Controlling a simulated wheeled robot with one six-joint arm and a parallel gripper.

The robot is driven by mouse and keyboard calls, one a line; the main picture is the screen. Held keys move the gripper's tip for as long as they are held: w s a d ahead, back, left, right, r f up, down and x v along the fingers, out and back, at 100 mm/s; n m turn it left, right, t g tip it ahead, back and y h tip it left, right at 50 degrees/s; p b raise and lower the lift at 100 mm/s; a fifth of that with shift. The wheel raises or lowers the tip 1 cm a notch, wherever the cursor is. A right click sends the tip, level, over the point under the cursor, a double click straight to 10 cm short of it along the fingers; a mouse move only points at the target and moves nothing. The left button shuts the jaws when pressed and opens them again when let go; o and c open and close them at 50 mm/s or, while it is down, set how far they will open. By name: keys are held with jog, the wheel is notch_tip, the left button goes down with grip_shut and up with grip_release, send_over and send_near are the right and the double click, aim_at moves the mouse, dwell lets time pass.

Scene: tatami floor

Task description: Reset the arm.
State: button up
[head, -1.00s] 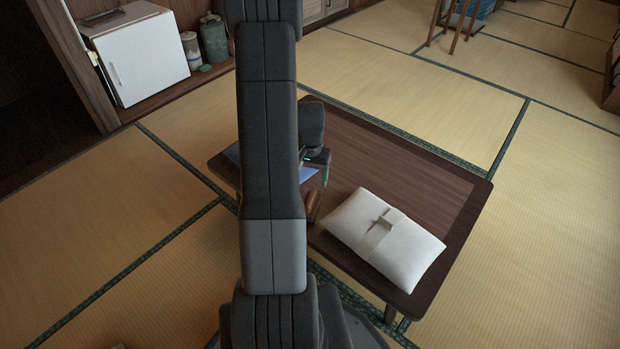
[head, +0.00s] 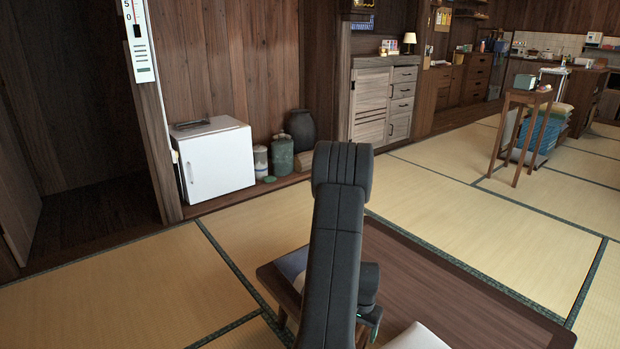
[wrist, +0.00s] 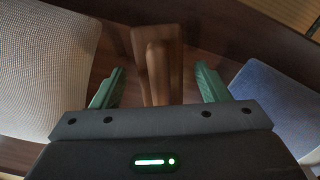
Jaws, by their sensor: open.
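My gripper (wrist: 160,70) is open in the wrist view, its two green fingers spread apart. A brown wooden object (wrist: 157,60) shows between and beyond the fingers, with nothing visibly clamped. It is somewhat blurred, and I cannot tell what it is. In the head view my arm stands in the middle of the picture, with a bit of the gripper (head: 372,318) low behind it over the dark wooden table (head: 440,290).
A white textured cushion or package (head: 418,337) lies on the table, cut by the frame edge; it also shows in the wrist view (wrist: 45,65). Something blue (wrist: 270,105) lies at right there. A white fridge (head: 215,160) and a wooden stand (head: 520,130) stand beyond open tatami.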

jog(key=shift+r+p, duration=1.05)
jog(key=shift+r, duration=0.75)
notch_tip(320, 180, up, 9)
jog(key=p, duration=0.4)
notch_tip(320, 180, down, 13)
jog(key=b, duration=0.5)
jog(key=shift+b, duration=0.4)
notch_tip(320, 180, up, 11)
jog(key=p, duration=0.5)
jog(key=a+r+n+p, duration=0.5)
jog(key=a+r+p, duration=0.9)
jog(key=p, duration=1.5)
jog(key=shift+s+n, duration=0.35)
jog(key=shift+n, duration=0.05)
